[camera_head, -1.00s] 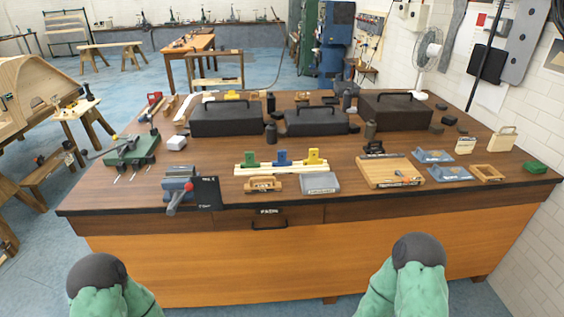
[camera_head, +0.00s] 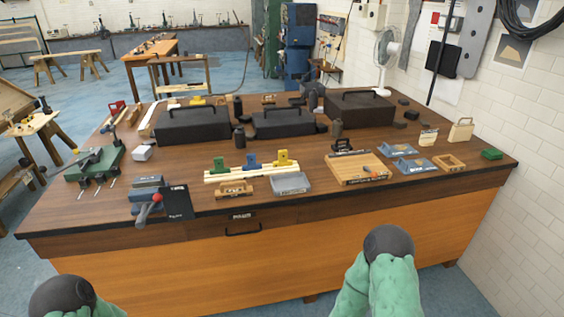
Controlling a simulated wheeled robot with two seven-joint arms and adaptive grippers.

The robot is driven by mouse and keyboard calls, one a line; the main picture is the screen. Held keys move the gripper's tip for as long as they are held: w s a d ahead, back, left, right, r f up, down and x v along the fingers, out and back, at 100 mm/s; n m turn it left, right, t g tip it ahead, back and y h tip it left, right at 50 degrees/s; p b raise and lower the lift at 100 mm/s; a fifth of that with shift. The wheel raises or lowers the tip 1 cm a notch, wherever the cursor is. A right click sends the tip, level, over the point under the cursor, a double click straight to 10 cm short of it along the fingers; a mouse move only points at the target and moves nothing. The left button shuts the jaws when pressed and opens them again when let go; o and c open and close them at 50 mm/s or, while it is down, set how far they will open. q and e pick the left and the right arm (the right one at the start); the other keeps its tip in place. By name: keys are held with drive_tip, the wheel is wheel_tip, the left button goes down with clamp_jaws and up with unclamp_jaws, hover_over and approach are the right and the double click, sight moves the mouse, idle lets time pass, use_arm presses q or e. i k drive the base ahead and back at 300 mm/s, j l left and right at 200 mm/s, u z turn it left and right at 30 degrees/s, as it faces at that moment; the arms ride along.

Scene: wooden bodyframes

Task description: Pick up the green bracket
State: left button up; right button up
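A green bracket (camera_head: 219,166) stands at the left end of a pale wooden rail (camera_head: 237,175) on the workbench. A blue bracket (camera_head: 252,163) and a yellow bracket (camera_head: 284,159) stand in the same row to its right. Parts of my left arm (camera_head: 62,297) and my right arm (camera_head: 388,262), green with dark rounded ends, show at the bottom edge, in front of the bench and well apart from the brackets. No gripper fingers show on either side.
The workbench (camera_head: 300,207) carries black toolboxes (camera_head: 192,125) behind the brackets. A vise (camera_head: 147,200) is at front left. A wooden box (camera_head: 228,189) and grey tray (camera_head: 291,184) lie in front of the rail. A small green block (camera_head: 491,154) is at far right.

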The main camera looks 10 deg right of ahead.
sight(220, 168)
drive_tip(key=i+l+u, duration=0.1)
drive_tip(key=i+u, duration=0.25)
drive_tip(key=i+l+u, duration=0.25)
drive_tip(key=u, duration=0.15)
drive_tip(key=i, duration=0.1)
